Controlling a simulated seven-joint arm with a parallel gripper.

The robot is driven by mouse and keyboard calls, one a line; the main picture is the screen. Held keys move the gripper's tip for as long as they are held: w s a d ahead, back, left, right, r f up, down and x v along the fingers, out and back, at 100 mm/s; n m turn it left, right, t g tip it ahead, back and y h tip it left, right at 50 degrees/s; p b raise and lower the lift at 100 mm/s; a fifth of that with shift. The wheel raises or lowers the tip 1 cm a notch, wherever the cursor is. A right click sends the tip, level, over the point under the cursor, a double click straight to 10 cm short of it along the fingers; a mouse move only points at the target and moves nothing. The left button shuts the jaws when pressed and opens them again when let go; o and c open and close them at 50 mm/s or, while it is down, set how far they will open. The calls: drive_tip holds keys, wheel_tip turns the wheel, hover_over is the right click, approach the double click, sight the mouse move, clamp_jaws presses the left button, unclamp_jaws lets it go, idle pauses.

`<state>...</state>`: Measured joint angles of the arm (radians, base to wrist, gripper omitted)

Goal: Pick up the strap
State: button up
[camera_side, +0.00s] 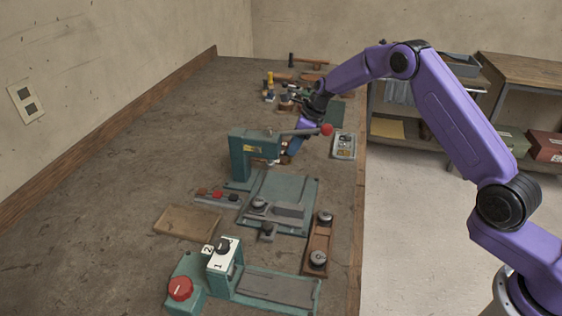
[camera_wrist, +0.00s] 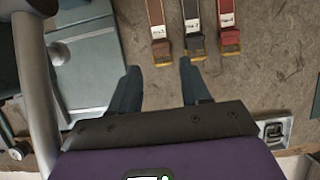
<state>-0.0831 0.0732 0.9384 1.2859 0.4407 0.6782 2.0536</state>
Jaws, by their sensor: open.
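Three straps with small printed tags lie side by side at the top of the wrist view: a brown strap (camera_wrist: 157,20), a dark grey strap (camera_wrist: 192,18) and a red strap (camera_wrist: 227,14). Their ends are tan or brown, and their far ends run out of the frame. My gripper (camera_wrist: 158,68) is open and empty. Its fingertips appear just below the ends of the brown and dark grey straps, and the brown end shows between them. In the side view my gripper (camera_side: 292,147) is behind the teal stitcher, partly hidden. The straps cannot be made out clearly there.
The teal stitcher (camera_side: 240,160) stands close to my gripper, its red-knobbed lever (camera_side: 327,129) beside my wrist; a grey bar (camera_wrist: 33,85) passes close on the left in the wrist view. A metal tray (camera_side: 344,146) lies near the bench edge. Tools (camera_side: 285,88) crowd the far end.

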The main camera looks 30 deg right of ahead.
sight(287, 159)
drive_tip(key=shift+x, duration=2.75)
drive_tip(key=shift+d, duration=0.1)
drive_tip(key=c, duration=0.8)
